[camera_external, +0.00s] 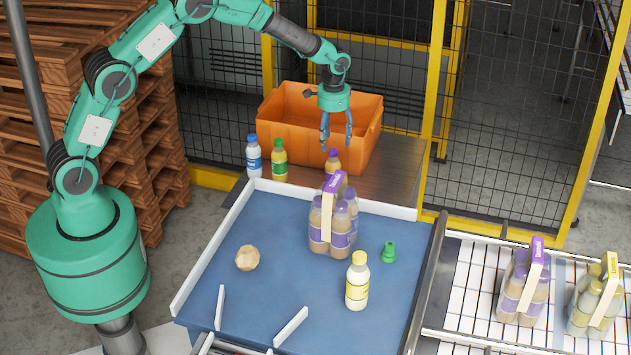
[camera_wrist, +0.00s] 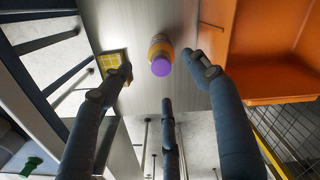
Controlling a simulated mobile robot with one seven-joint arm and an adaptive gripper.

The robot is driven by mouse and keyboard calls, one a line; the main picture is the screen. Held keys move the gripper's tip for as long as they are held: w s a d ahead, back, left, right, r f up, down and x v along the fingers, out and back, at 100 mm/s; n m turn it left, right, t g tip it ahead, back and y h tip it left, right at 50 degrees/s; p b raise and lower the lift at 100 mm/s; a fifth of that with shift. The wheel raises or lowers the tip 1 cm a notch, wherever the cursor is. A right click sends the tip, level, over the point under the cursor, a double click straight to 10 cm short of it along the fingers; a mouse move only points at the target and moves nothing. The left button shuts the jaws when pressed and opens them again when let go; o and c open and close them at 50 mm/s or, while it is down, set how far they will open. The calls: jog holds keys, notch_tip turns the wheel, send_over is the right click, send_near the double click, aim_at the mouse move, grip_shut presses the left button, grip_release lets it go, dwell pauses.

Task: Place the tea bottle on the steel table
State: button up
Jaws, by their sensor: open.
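A small amber bottle (camera_external: 333,162) with a purple cap, seemingly the tea bottle, stands upright on the steel table (camera_external: 390,183), beside the orange crate. In the wrist view the same bottle (camera_wrist: 160,52) is seen from above, cap toward the camera, between the open fingers. My gripper (camera_external: 337,145) points down just above the bottle. Its fingers are spread and I see nothing held; whether any finger touches the bottle is unclear. The steel surface (camera_wrist: 128,30) also shows around the bottle in the wrist view.
An orange crate (camera_external: 280,105) stands close behind the bottle. Blue-capped (camera_external: 254,158) and green-capped (camera_external: 279,160) bottles stand to the left. The blue table (camera_external: 215,280) in front holds a purple-handled pack (camera_external: 335,220), a yellow-capped bottle (camera_external: 357,283) and small objects. Mesh fencing stands behind.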

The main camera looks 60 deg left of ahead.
jog(key=s+d+r+t, duration=0.1)
jog(key=s+r, duration=1)
jog(key=r, duration=0.3)
jog(key=s+d+r+t, duration=0.2)
jog(key=s+r, duration=0.8)
jog(key=r, duration=0.5)
jog(key=s+r+t, duration=0.1)
jog(key=s+r, duration=0.1)
jog(key=s, duration=1.3)
jog(key=s+d+r+n+t, duration=0.1)
jog(key=s+r, duration=0.1)
jog(key=s, duration=1.3)
jog(key=shift+s+d+t, duration=0.3)
notch_tip(320, 180, down, 17)
jog(key=b, duration=1.6)
jog(key=shift+r+b, duration=0.2)
jog(key=shift+b, duration=0.1)
